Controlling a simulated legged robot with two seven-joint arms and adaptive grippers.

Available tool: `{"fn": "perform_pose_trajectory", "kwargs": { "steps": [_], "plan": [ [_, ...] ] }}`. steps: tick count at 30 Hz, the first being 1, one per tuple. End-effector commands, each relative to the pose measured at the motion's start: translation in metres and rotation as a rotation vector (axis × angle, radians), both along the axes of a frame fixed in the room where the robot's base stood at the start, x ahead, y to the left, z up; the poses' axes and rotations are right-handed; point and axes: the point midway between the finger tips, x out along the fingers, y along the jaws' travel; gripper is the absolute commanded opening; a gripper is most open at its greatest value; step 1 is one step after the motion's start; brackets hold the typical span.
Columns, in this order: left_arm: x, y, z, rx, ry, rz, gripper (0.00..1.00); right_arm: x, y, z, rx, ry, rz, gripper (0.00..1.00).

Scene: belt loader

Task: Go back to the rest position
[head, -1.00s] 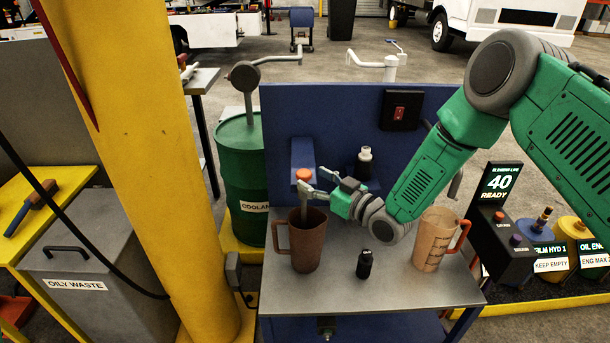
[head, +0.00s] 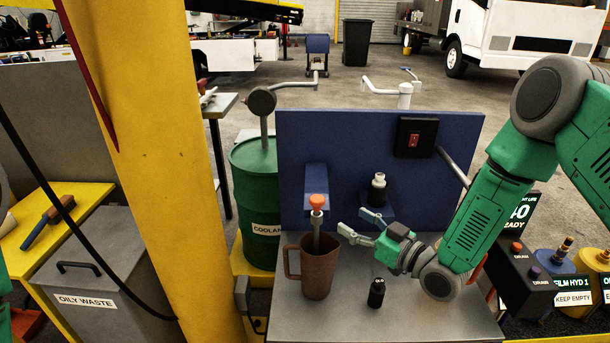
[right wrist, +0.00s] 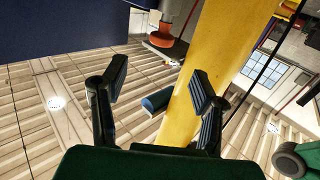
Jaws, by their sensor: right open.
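My right gripper (head: 354,222) is open and empty in the head view, above the bench, just right of a brown mug (head: 319,272). A grey rod with an orange top (head: 317,202) stands upright at the mug; its lower end is hidden by the mug. The fingertips are apart from the rod. In the right wrist view the two dark fingers (right wrist: 160,85) are spread with nothing between them in contact. My left gripper is not in view; only a sliver of green arm shows at the left edge.
A small black bottle (head: 376,293) stands on the grey bench (head: 345,323) below my right gripper. A blue back panel (head: 340,135) rises behind, with a black bottle on its ledge (head: 378,188). A yellow post (head: 145,170) and green drum (head: 256,190) stand left. My right forearm mostly hides a measuring jug.

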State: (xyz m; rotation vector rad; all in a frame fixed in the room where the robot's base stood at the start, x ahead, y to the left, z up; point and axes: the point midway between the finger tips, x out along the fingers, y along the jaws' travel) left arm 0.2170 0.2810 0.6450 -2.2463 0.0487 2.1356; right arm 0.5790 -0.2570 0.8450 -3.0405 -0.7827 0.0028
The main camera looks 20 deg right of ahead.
Motion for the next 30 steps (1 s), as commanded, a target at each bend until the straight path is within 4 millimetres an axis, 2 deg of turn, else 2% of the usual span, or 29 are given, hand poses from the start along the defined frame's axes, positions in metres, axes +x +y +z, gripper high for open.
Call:
{"fn": "perform_pose_trajectory", "kwargs": {
  "steps": [2,4,8,11,12,16,18,21,24,27,30],
  "plan": [
    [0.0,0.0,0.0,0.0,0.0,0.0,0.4,-0.002,0.002,-0.004,-0.003,0.018,-0.001,0.55],
    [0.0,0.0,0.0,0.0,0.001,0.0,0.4,-0.01,0.006,-0.018,-0.012,0.076,-0.007,0.55],
    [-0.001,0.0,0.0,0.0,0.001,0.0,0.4,-0.047,0.019,-0.073,-0.061,0.317,-0.036,0.55],
    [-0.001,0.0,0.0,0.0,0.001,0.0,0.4,-0.101,0.024,-0.125,-0.123,0.58,-0.081,0.55],
    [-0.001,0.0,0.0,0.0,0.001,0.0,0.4,-0.126,0.023,-0.143,-0.151,0.684,-0.103,0.55],
    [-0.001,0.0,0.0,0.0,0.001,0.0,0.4,-0.214,0.012,-0.185,-0.25,1.004,-0.182,0.55],
    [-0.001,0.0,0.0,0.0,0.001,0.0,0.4,-0.259,0.003,-0.196,-0.301,1.148,-0.227,0.55],
    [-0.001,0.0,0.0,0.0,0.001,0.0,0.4,-0.31,-0.009,-0.202,-0.362,1.308,-0.289,0.55],
    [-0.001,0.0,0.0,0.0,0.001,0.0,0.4,-0.344,-0.019,-0.202,-0.403,1.409,-0.335,0.55],
    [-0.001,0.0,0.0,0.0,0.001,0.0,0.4,-0.361,-0.024,-0.2,-0.423,1.46,-0.36,0.55],
    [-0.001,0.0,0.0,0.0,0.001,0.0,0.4,-0.365,-0.025,-0.2,-0.429,1.474,-0.368,0.55]
  ]
}}
